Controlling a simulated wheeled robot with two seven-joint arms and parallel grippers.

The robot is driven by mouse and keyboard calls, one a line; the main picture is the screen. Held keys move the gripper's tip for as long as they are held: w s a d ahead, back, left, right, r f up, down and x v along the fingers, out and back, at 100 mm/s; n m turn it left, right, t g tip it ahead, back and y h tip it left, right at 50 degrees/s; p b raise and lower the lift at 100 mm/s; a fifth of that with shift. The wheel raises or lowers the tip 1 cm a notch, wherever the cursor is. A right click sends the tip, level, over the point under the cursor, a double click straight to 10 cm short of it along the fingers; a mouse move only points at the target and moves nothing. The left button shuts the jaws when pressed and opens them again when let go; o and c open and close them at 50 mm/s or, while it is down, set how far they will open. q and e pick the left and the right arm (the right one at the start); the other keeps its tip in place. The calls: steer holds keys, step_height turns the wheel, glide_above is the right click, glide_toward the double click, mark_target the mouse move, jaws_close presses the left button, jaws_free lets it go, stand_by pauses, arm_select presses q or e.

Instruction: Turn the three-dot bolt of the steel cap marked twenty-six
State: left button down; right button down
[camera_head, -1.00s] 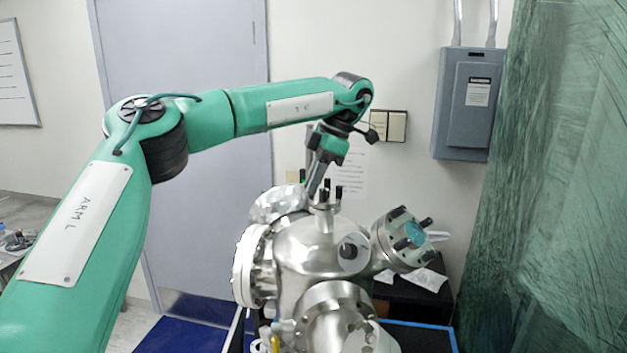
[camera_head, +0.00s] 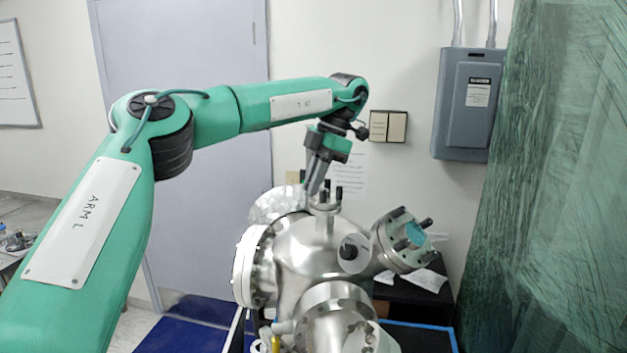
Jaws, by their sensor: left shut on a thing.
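A steel vacuum chamber (camera_head: 305,260) stands in the lower middle of the head view. On its top is a small flanged port (camera_head: 325,207) with several dark bolts standing up from it. My left gripper (camera_head: 313,190) reaches down to this port from above, its fingers shut at the left bolt, which they mostly hide. A steel cap (camera_head: 402,240) with dark bolts and a teal patch sits on the angled port at the right. I cannot read a number or dots on any cap or bolt. My right gripper is not in view.
A green translucent curtain (camera_head: 555,200) hangs at the right. A grey electrical box (camera_head: 468,105) and light switches (camera_head: 388,126) are on the wall behind. A dark blue-edged cart top (camera_head: 420,335) lies below the chamber. A blue mat (camera_head: 185,335) covers the floor at the left.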

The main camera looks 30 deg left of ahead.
arm_select(q)
steer(key=c, duration=1.4)
jaws_free()
steer(key=shift+c, duration=0.2)
steer(key=shift+r, duration=0.1)
steer(key=v, duration=0.2)
steer(key=shift+w+d+r, duration=0.1)
steer(key=shift+w+r, duration=0.05)
steer(key=shift+r, duration=0.1)
steer(key=shift+v, duration=2.35)
